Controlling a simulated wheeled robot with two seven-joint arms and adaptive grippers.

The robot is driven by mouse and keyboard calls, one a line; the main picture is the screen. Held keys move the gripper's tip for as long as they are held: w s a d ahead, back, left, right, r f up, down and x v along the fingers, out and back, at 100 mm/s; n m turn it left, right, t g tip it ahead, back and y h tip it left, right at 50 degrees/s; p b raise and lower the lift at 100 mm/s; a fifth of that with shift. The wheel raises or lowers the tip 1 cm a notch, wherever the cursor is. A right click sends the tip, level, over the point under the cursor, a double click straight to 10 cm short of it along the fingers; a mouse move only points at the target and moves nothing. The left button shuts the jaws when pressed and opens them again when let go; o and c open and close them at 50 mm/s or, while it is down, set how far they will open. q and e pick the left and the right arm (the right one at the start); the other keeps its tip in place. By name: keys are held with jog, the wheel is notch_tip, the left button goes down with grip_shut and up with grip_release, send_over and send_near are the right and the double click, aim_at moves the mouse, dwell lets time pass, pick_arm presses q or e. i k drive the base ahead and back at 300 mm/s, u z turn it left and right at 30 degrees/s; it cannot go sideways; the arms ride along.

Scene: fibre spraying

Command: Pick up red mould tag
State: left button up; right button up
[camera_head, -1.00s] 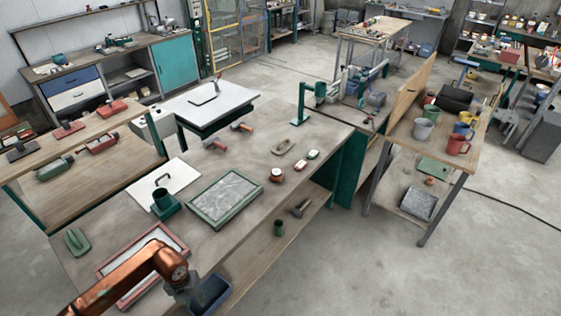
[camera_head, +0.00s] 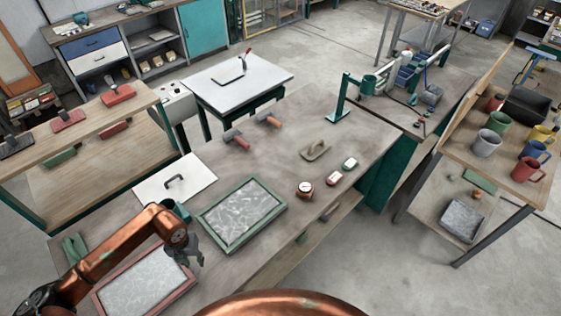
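A small red tag with a pale face (camera_head: 333,178) lies on the long workbench (camera_head: 290,135), toward its right edge. A similar green tag (camera_head: 350,163) lies just beyond it, apart from it. My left gripper (camera_head: 196,262) hangs over the near left part of the bench, beside the red-framed tray (camera_head: 145,280). It is well to the left of the red tag and nearer to me. Its fingers are small and dark, and I cannot tell whether they are open. My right gripper is not in view; a copper part of mine shows at the bottom edge.
A round gauge (camera_head: 304,190) sits close to the red tag's left. A green-framed tray (camera_head: 241,214) lies between my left gripper and the tags.

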aim_at(335, 176)
jog(key=z, duration=0.4)
jog(key=i, duration=0.85)
jog(key=z, duration=0.9)
jog(key=i, duration=0.5)
jog(key=z, duration=0.4)
